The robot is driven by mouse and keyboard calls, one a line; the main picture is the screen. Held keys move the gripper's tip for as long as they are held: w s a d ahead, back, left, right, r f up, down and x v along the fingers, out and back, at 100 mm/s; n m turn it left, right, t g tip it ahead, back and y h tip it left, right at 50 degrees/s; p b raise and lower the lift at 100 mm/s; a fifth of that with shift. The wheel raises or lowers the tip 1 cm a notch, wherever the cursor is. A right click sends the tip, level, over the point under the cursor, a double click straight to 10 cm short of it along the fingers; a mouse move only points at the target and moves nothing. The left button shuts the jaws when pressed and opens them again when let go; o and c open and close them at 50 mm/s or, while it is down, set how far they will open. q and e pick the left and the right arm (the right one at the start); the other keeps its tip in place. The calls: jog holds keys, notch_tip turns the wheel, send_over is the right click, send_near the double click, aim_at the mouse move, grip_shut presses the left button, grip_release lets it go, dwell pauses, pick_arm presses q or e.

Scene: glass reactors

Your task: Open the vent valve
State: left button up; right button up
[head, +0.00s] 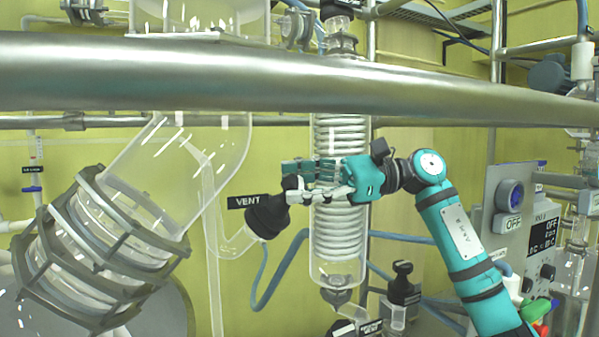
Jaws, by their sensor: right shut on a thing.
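The vent valve (266,217) has a black knob and a black label reading VENT. It sits at the end of a glass side tube in the middle of the head view. My right gripper (297,190) comes in from the right on a teal arm. Its fingers are shut on the upper right part of the black knob, and they hide some of it. The gripper passes in front of the coiled glass condenser (340,235). My left gripper is not in view.
A thick metal rail (300,75) crosses the view above the gripper. A large clamped glass flange (100,250) is at the left. A control panel (515,230) with OFF displays stands at the right. Another black-topped valve (402,285) is below the arm.

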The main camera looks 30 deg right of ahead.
jog(key=n+g+p, duration=0.2)
jog(key=n+g, duration=0.1)
jog(key=n, duration=0.1)
jog(key=shift+r, duration=0.15)
jog(key=shift+n+g+h+p, duration=0.4)
jog(key=shift+n+p, duration=0.1)
jog(key=shift+p, duration=0.05)
jog(key=shift+f, duration=0.2)
jog(key=o, duration=1.2)
jog(key=shift+d, duration=0.1)
